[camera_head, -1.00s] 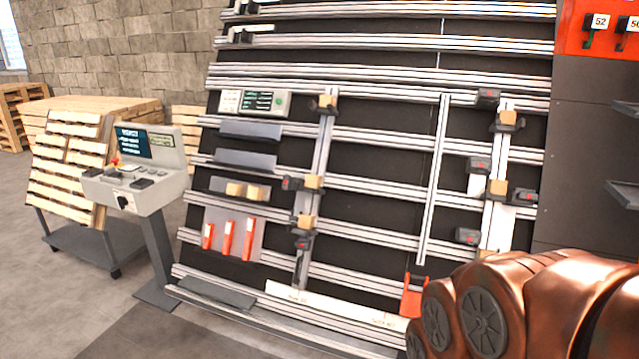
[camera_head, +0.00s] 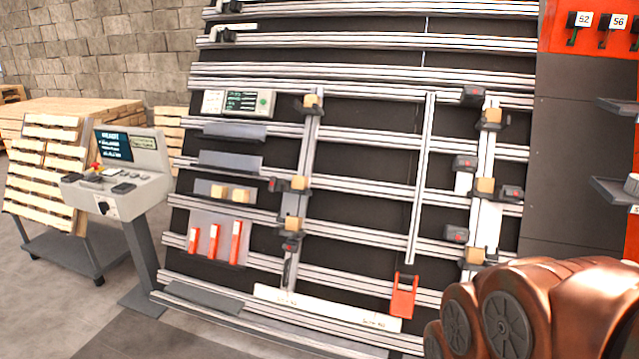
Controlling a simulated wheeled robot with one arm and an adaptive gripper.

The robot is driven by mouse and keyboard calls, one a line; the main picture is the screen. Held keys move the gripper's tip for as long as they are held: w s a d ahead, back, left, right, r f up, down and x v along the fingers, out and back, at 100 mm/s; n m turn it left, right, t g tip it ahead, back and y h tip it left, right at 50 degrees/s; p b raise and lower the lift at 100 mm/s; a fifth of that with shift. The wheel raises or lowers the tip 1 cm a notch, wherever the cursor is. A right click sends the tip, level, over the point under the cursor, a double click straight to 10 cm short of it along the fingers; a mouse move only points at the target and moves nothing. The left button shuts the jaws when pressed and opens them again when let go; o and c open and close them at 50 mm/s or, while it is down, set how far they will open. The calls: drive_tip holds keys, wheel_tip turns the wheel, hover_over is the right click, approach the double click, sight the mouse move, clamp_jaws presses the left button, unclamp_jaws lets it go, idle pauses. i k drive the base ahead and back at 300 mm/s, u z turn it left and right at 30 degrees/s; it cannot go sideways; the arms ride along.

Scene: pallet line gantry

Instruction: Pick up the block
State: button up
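Several light wooden blocks show on the gantry rack; which one is the task's block, I cannot tell. Two sit side by side on a small grey shelf at the left of the rack: a left block (camera_head: 218,192) and a right block (camera_head: 241,195). Others are at the dark clamps on the upright rails, such as an upper block (camera_head: 311,100) on the left upright and a middle block (camera_head: 485,185) on the right upright. My copper-coloured arm fills the lower right corner. My gripper is not in view.
A control console (camera_head: 118,180) stands left of the rack, beside a grey cart (camera_head: 70,250) with a leaning pallet. A red handled part (camera_head: 403,296) hangs low on the rack. Dark shelves (camera_head: 615,190) jut out at the far right. Open floor lies at the lower left.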

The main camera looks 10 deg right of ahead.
sight(301, 182)
drive_tip(key=z, duration=0.05)
drive_tip(key=i, duration=1.9)
drive_tip(key=u, duration=2.65)
